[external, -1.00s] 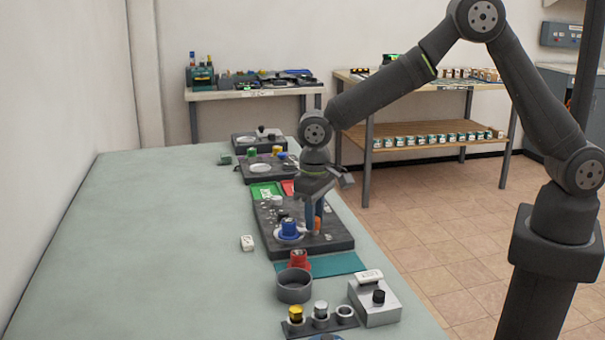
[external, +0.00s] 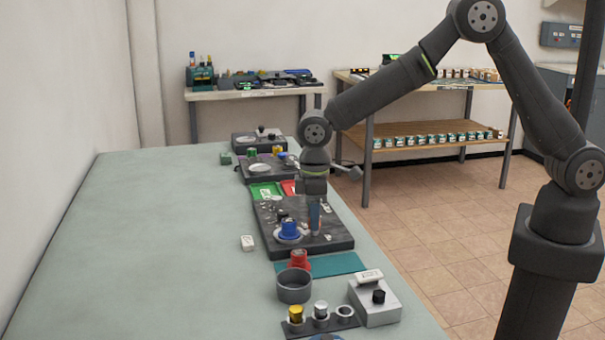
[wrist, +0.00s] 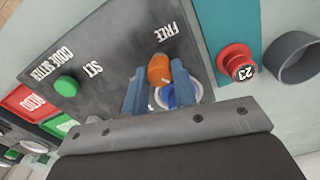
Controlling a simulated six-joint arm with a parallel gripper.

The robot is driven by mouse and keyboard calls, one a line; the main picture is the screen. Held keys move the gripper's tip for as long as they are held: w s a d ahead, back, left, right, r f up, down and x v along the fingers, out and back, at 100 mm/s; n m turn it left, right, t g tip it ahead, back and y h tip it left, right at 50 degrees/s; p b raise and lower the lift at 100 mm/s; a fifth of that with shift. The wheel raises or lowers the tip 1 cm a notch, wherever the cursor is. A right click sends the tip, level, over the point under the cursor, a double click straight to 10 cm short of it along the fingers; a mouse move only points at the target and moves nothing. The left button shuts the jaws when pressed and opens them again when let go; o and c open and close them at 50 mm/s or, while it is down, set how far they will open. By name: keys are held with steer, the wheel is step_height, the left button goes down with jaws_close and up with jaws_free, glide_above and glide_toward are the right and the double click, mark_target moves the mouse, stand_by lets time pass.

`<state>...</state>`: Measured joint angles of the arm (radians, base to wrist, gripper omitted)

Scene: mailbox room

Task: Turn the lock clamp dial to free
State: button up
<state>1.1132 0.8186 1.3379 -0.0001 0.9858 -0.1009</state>
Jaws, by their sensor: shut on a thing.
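The lock clamp dial appears as an orange knob (wrist: 159,69) on a dark panel (external: 335,240), beside the printed word FREE (wrist: 160,40). I cannot tell exactly which mark the dial points to.
A blue knob (external: 288,229) on a pale disc stands close to my fingers. A green button (wrist: 67,85) is on the panel. A red knob marked 23 (wrist: 238,62) and a grey ring (external: 294,286) stand nearer the front. The table's left side is clear.

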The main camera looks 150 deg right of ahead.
steer(key=n, duration=0.5)
steer(key=shift+n, duration=0.3)
steer(key=n, duration=0.5)
steer(key=shift+n, duration=0.4)
steer(key=o, duration=1)
step_height(320, 180, up, 18)
steer(key=shift+f, duration=0.25)
